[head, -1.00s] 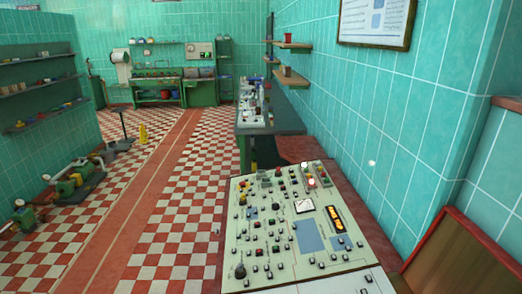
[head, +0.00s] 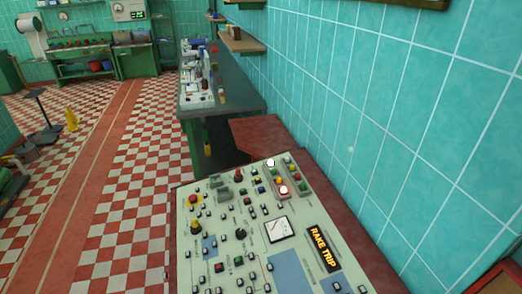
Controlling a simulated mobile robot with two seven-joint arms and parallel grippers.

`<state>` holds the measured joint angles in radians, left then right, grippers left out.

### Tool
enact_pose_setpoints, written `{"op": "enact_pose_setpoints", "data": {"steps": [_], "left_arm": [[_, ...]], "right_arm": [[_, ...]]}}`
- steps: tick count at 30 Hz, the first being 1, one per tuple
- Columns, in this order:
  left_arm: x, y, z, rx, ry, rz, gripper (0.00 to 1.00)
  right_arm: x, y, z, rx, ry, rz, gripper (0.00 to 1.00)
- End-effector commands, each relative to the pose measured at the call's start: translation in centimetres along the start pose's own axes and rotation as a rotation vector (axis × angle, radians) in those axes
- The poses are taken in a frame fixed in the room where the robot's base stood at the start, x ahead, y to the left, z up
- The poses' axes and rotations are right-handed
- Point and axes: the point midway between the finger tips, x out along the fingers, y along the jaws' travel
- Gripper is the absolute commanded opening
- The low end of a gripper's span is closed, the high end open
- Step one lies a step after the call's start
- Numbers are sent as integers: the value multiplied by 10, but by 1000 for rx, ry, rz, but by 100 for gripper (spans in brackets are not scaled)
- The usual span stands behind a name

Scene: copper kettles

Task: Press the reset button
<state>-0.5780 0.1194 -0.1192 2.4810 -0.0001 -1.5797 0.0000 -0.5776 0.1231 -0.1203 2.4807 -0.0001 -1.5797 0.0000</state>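A pale control panel (head: 305,214) fills the lower middle of the head view. It carries many small knobs, switches and coloured buttons. A small red button (head: 219,268) and a green one (head: 238,261) are nearer. The labels are too small to read, so I cannot tell which one is the reset button. A lit display (head: 325,248) reads "RAKE TRIP". A white lamp (head: 271,162) and a red lamp (head: 283,190) glow. Neither of my grippers is in view.
A dark workbench (head: 232,92) with bottles and instruments stands behind the panel along the tiled wall (head: 350,90). Wooden shelves (head: 243,41) hang above it. A green bench (head: 135,62) is at the back. The checkered floor (head: 135,190) to the left is open.

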Motion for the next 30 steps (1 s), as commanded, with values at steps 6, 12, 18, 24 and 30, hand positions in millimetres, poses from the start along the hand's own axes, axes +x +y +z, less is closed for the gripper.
{"op": "enact_pose_setpoints", "data": {"steps": [6,12,18,24,30], "left_arm": [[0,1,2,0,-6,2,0],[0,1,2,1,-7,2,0],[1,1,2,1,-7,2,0],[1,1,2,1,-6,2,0],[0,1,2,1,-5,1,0]], "right_arm": [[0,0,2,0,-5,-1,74],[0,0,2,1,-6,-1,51],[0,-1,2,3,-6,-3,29],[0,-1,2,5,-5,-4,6],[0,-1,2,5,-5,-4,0]]}}
